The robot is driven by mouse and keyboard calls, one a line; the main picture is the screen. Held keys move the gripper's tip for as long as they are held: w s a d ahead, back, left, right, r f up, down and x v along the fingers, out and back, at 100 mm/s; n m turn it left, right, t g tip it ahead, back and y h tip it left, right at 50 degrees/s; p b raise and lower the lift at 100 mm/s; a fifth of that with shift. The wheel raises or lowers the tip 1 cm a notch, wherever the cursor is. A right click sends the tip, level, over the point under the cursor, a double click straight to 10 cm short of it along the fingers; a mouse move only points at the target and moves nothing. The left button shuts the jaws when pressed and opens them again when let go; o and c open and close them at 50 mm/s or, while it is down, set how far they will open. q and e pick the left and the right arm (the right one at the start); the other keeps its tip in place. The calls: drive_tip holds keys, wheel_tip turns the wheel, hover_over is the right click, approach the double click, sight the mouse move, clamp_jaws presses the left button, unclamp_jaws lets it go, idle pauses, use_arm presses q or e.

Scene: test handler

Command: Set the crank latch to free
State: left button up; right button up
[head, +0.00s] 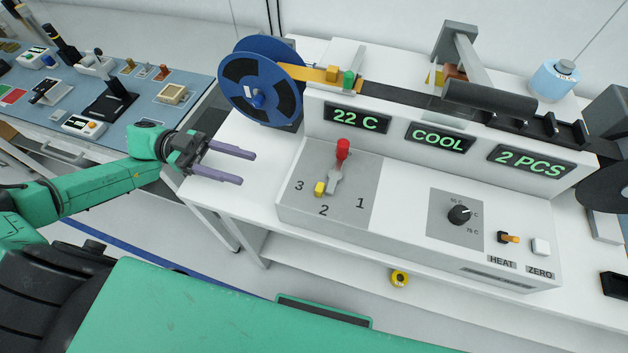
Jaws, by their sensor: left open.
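The test handler (400,222) is a white machine on a white table. On its front, a grey panel marked 1, 2 and 3 carries a grey crank (334,182) with a red knob (343,149) standing up from it. A small yellow piece (319,188) sits at the crank's lower left, between 3 and 2; I cannot tell for sure whether it is the latch. No "free" mark is readable. My left gripper (247,169) is open and empty, left of the panel and apart from the machine, its fingers pointing right. My right gripper is not in view.
A blue reel (261,82) stands at the machine's left end, behind my left gripper. Displays read 22 C, COOL and 2 PCS. A black dial (459,214), an orange HEAT switch (509,238) and a white ZERO button (541,246) are at right. A blue-topped bench (120,90) stands left.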

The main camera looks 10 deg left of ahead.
sight(316, 187)
use_arm(q)
drive_tip(key=d+p, duration=0.1)
drive_tip(key=d, duration=0.3)
drive_tip(key=d+p, duration=0.2)
drive_tip(key=d, duration=0.3)
drive_tip(key=d+p, duration=0.1)
drive_tip(key=d, duration=0.3)
drive_tip(key=shift+s+d+r+p, duration=0.25)
drive_tip(key=shift+s+p, duration=0.05)
drive_tip(key=shift+s, duration=0.05)
drive_tip(key=shift+d+f, duration=0.1)
drive_tip(key=shift+d, duration=0.3)
clamp_jaws()
